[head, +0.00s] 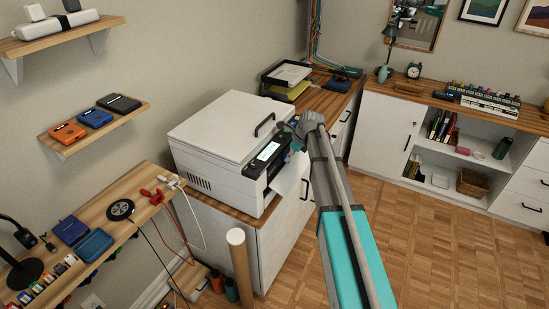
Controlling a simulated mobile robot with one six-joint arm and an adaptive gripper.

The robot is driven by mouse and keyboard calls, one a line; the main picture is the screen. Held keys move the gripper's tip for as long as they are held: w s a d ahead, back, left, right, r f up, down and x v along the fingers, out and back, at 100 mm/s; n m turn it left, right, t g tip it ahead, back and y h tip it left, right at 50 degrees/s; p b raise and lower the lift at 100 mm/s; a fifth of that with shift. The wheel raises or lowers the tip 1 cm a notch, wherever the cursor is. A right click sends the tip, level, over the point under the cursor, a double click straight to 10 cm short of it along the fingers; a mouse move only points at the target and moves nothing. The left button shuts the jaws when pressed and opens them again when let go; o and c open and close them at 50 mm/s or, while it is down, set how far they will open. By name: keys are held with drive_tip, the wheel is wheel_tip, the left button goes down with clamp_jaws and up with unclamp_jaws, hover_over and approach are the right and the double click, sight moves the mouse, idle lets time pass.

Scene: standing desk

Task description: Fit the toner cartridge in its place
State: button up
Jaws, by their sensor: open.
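A white printer (222,135) stands on a wood-topped cabinet, its lid shut with a dark handle on top. Its front has a dark panel with a lit screen (268,151), and white paper (291,172) sticks out below. My gripper (283,128) is open at the front right of the printer, close to the panel and lid handle. My arm and wrist hide part of the printer's front, so I cannot tell whether the gripper touches it. I cannot make out the toner cartridge or its slot from here.
A paper tray (286,76) stands on the counter behind the printer. A cardboard tube (239,262) stands upright before the cabinet. A cluttered workbench (140,190) is at left, below a shelf of coloured boxes (95,117). The parquet floor (440,250) at right is clear.

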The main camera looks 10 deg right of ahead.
sight(288, 163)
drive_tip(key=shift+b+x, duration=1.2)
drive_tip(key=shift+x, duration=0.4)
drive_tip(key=shift+s, duration=0.1)
clamp_jaws()
